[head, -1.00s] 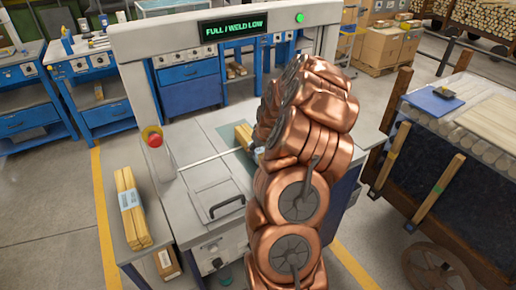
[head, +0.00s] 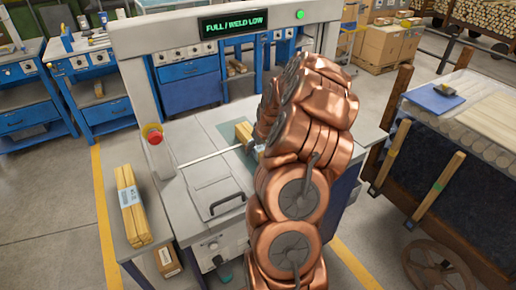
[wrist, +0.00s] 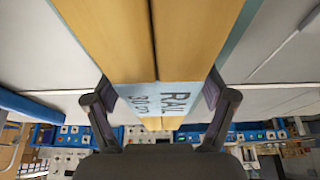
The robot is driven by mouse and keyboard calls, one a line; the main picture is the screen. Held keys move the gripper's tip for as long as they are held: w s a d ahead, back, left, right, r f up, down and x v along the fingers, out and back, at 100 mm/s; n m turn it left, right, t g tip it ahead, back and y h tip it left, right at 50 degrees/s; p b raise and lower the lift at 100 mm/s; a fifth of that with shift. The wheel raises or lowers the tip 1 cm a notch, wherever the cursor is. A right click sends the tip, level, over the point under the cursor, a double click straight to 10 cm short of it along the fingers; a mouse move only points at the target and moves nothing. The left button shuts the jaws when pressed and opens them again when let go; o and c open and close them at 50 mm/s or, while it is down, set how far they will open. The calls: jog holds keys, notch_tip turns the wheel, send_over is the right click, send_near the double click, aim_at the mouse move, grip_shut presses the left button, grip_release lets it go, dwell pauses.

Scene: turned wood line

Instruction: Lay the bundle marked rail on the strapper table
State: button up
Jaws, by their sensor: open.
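The bundle marked RAIL (wrist: 118,45) is pale wood strips with a light blue, hand-lettered band, seen close in the wrist view. My gripper (wrist: 160,92) is open, with one finger on each side of the bundle at the band. I cannot tell whether the fingers touch it. In the head view a wood bundle (head: 243,132) lies on the green patch of the strapper table (head: 195,142), partly hidden by my copper-coloured arm. My gripper is mostly hidden behind the arm there.
Another banded wood bundle (head: 130,205) lies on the side shelf at left. A red button (head: 154,136) is on the strapper's left post. A sign (head: 234,24) reads "FULL / WELD LOW". A cart (head: 450,150) with wood stands at right, close to the table.

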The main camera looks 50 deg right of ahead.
jog(key=b+v, duration=0.3)
jog(key=v, duration=0.9)
jog(key=shift+r, duration=0.2)
jog(key=s+a+r+n+g+y, duration=0.1)
jog(key=s+a+r+n, duration=0.1)
jog(key=a, duration=1.2)
jog(key=s+a+r+n+g+y, duration=0.1)
jog(key=s+a+r+g, duration=0.15)
jog(key=a, duration=1.05)
jog(key=s+a+f+g, duration=0.1)
jog(key=s+a, duration=0.5)
jog(key=s, duration=0.4)
jog(key=s+a+f+g, duration=0.1)
jog(key=s+a, duration=0.5)
jog(key=s, duration=0.4)
jog(key=shift+a+f+n+g+h, duration=0.15)
jog(key=shift+a+n+g+h, duration=0.05)
jog(key=shift+n+g+h, duration=0.15)
jog(key=shift+s, duration=0.1)
jog(key=shift+r+p, duration=0.45)
jog(key=shift+p, duration=0.1)
jog(key=shift+f, duration=0.15)
jog(key=shift+c, duration=0.4)
